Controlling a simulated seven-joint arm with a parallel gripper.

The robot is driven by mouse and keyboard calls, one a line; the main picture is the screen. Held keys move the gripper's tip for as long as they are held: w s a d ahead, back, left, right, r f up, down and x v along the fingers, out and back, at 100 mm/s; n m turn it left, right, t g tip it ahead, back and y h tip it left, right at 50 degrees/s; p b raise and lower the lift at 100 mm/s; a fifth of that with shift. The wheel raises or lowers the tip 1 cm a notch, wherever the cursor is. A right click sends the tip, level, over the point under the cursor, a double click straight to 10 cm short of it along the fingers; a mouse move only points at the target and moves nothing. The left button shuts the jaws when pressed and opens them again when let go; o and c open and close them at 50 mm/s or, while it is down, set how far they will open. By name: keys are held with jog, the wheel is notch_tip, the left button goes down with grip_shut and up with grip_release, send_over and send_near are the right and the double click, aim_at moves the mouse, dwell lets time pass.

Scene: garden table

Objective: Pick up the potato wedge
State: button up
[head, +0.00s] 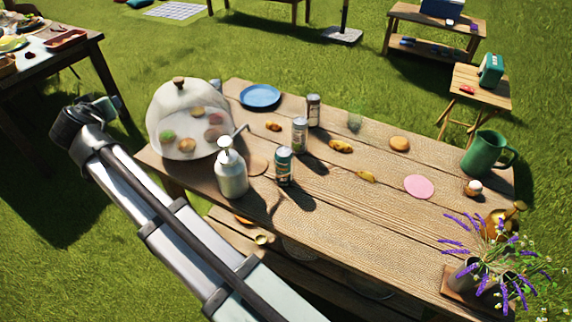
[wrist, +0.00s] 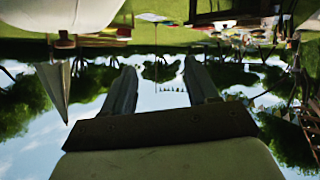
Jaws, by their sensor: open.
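A small yellow, tapered piece (head: 366,177) lies on the wooden table (head: 330,215) near its middle and looks like the potato wedge. A browner yellow piece (head: 340,146) lies behind it to the left, and a small orange-brown piece (head: 273,126) lies farther left; at this size I cannot be certain which is the wedge. My gripper (wrist: 159,68) is open in the wrist view, with nothing between its fingers. In the head view my arm's end is left of the table, well apart from these pieces. The wrist view shows no wedge.
A blue plate (head: 260,96) is behind. A bun (head: 399,144), pink disc (head: 419,187) and green jug (head: 486,153) are right.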

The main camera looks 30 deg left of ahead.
jog(key=w+d+r+m+t, duration=0.1)
jog(key=w+d+r+m, duration=0.15)
jog(key=r, duration=0.45)
jog(key=w+d+r+m+t, duration=0.1)
jog(key=d+r+m, duration=0.2)
jog(key=r, duration=0.4)
jog(key=w+d+f+m+g+h, duration=0.1)
jog(key=w+d+f+m+h, duration=0.15)
jog(key=w+d+f, duration=0.4)
jog(key=w+d+f+m+h, duration=0.2)
jog(key=w+d+m, duration=0.2)
jog(key=w, duration=0.5)
jog(key=m+g+h, duration=0.6)
jog(key=m+g, duration=0.4)
jog(key=m, duration=0.9)
send_over(367, 174)
notch_tip(367, 174, down, 19)
jog(key=f, duration=0.8)
jog(key=shift+w+a, duration=0.15)
jog(key=shift+w, duration=0.15)
jog(key=shift+d+f, duration=0.2)
jog(key=shift+f, duration=2.35)
grip_shut()
